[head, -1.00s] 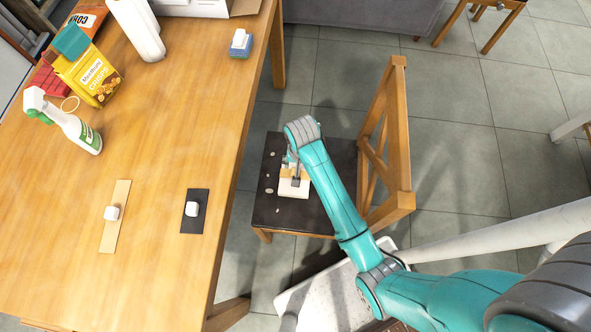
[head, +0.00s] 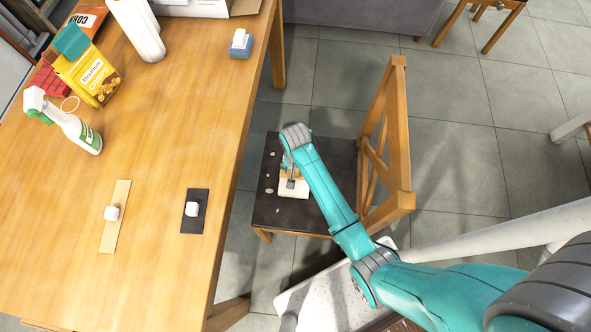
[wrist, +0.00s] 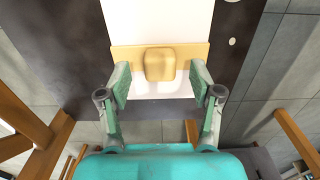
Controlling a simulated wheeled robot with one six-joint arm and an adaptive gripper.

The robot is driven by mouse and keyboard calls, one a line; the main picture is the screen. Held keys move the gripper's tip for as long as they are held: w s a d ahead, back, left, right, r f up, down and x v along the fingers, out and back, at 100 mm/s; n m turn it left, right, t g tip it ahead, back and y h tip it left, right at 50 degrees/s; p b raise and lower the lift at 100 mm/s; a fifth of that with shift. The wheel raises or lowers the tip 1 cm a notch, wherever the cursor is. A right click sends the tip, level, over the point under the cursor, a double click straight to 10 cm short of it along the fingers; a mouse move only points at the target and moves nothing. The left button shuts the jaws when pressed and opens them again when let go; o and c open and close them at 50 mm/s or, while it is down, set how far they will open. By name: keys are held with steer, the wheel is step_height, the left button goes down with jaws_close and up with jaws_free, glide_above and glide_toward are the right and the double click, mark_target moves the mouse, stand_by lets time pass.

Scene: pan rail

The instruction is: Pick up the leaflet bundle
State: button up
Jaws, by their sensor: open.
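The leaflet bundle (head: 297,190) is a flat white stack lying on the dark chair seat. In the wrist view the white bundle (wrist: 172,22) has a tan band across it and a raised tan block (wrist: 160,65) on the band. My gripper (wrist: 160,84) is open, with one finger to each side of the block and a gap on both sides. In the head view my gripper (head: 290,176) is over the bundle and hides part of it.
The wooden chair's seat (head: 263,212) has pale spots, and its backrest (head: 397,130) rises at the right. The wooden table (head: 150,255) stands at the left, bearing a spray bottle (head: 78,130), a yellow crisps packet (head: 90,78) and white blocks on strips.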

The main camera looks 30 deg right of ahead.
steer(key=shift+f, duration=1.05)
jaws_close()
